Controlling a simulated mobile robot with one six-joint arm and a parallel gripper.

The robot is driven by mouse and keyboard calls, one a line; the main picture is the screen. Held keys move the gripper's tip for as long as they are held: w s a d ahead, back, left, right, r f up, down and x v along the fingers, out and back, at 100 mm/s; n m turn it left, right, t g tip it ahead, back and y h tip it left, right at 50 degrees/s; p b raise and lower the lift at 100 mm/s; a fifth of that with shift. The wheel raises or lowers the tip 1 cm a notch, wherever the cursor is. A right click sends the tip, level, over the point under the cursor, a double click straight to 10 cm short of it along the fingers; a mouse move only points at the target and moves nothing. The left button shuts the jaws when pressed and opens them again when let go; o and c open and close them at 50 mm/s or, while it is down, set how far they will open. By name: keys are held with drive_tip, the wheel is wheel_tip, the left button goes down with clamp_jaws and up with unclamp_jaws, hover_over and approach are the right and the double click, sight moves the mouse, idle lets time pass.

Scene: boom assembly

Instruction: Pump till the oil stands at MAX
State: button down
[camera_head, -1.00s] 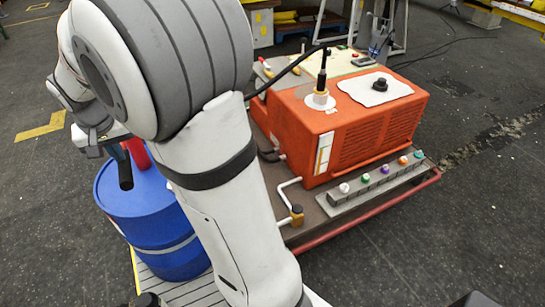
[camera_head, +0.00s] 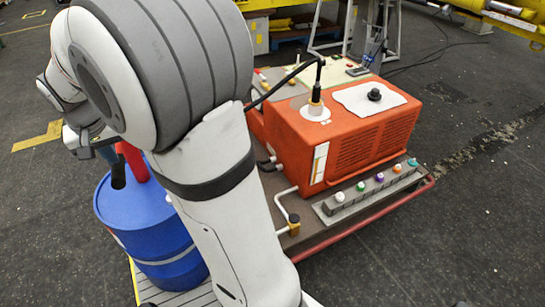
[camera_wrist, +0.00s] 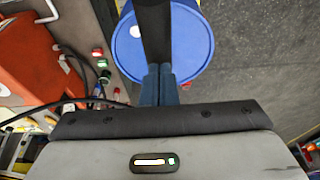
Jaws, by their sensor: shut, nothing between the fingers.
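The blue oil drum (camera_head: 165,240) stands at the lower left, partly behind my arm. A red pump body (camera_head: 132,160) with a black handle (camera_head: 118,173) rises from its top. In the wrist view the black handle (camera_wrist: 153,30) runs across the drum (camera_wrist: 195,50) to the tips of my fingers. My gripper (camera_wrist: 158,78) is shut and empty, its blue-grey tips close to the handle; I cannot tell if they touch. The orange power unit (camera_head: 350,135) has a pale upright strip (camera_head: 319,163) on its front corner, possibly the level gauge; no oil level is readable.
A row of coloured knobs (camera_head: 380,178) lies along the front of the unit's base. A white pipe with a brass fitting (camera_head: 293,224) stands beside my arm. A black hose (camera_head: 285,80) arches over the unit. The floor at right is clear.

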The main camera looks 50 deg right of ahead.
drive_tip(key=w+p+v, duration=0.2)
drive_tip(key=p+v, duration=0.3)
drive_tip(key=v, duration=0.4)
drive_tip(key=shift+d+r+p, duration=0.35)
drive_tip(key=shift+d+r, duration=0.05)
drive_tip(key=shift+s, duration=0.1)
drive_tip(key=s+f+n, duration=0.1)
drive_tip(key=s+n, duration=0.1)
drive_tip(key=s, duration=1)
drive_tip(key=s+f+n+y, duration=0.1)
drive_tip(key=s+f+n, duration=0.1)
drive_tip(key=s, duration=0.9)
drive_tip(key=shift+s+a+f+t, duration=0.15)
drive_tip(key=shift+s+f+t, duration=0.15)
drive_tip(key=shift+s, duration=0.1)
